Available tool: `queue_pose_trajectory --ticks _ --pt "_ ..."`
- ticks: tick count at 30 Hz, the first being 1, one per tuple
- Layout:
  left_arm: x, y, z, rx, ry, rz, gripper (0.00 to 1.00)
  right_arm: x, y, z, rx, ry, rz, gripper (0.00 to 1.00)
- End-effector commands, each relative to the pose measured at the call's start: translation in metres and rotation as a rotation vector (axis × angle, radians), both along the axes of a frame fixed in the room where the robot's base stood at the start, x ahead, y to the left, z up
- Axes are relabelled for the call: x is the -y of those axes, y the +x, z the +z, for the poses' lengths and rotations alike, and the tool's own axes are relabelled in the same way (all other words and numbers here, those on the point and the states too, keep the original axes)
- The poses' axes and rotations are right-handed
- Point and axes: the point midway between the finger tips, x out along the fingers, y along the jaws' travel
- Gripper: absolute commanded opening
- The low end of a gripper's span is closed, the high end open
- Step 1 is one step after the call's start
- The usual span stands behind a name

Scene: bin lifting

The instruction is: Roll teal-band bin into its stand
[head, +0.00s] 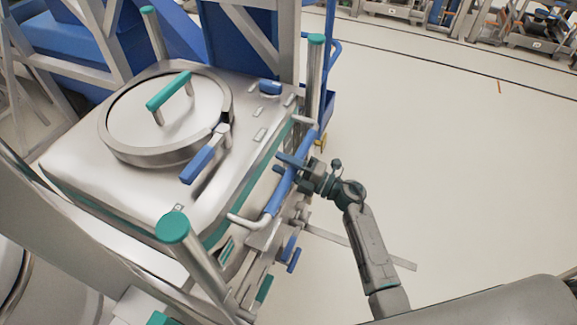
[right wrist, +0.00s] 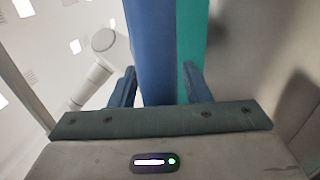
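The teal-band bin (head: 75,170) is a big steel box on the left of the head view. It has a teal strip below its top, a round lid (head: 140,110) and teal-capped corner posts. A blue handle bar (head: 274,200) runs along its right side. My right gripper (head: 284,164) is at this bar, with a finger on each side. In the right wrist view the blue bar (right wrist: 153,50) passes between the fingers, which appear to touch both sides, and the teal band shows behind. My left gripper is not in view. I cannot identify the stand for certain.
Steel frame beams and blue containers (head: 60,45) stand behind the bin at the upper left. Blue and teal levers (head: 290,255) stick out below the handle. The pale floor (head: 450,170) on the right is clear. Racks line the far edge.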

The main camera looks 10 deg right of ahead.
Motion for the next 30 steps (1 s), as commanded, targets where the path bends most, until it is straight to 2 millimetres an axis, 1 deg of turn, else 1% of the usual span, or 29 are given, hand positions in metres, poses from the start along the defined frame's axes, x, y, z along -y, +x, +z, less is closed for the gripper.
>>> queue_pose_trajectory --ticks 8,11,14,18,24,27,30 --pt "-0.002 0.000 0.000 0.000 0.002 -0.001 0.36 0.001 -0.001 -0.001 -0.002 -0.001 0.000 0.48" --pt "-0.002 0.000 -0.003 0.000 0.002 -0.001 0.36 0.005 -0.003 -0.004 -0.002 -0.003 0.000 0.48" --pt "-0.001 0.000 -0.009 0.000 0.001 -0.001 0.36 0.015 -0.010 -0.009 -0.003 -0.006 0.000 0.48" --pt "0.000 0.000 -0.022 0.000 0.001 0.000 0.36 0.038 -0.026 -0.017 -0.003 -0.008 0.000 0.48" --pt "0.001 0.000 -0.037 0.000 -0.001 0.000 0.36 0.069 -0.047 -0.023 -0.003 -0.007 0.002 0.48" --pt "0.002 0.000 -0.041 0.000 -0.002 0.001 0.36 0.079 -0.053 -0.024 -0.003 -0.005 0.002 0.48" --pt "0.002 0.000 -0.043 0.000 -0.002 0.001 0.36 0.085 -0.057 -0.024 -0.002 -0.002 0.002 0.48"
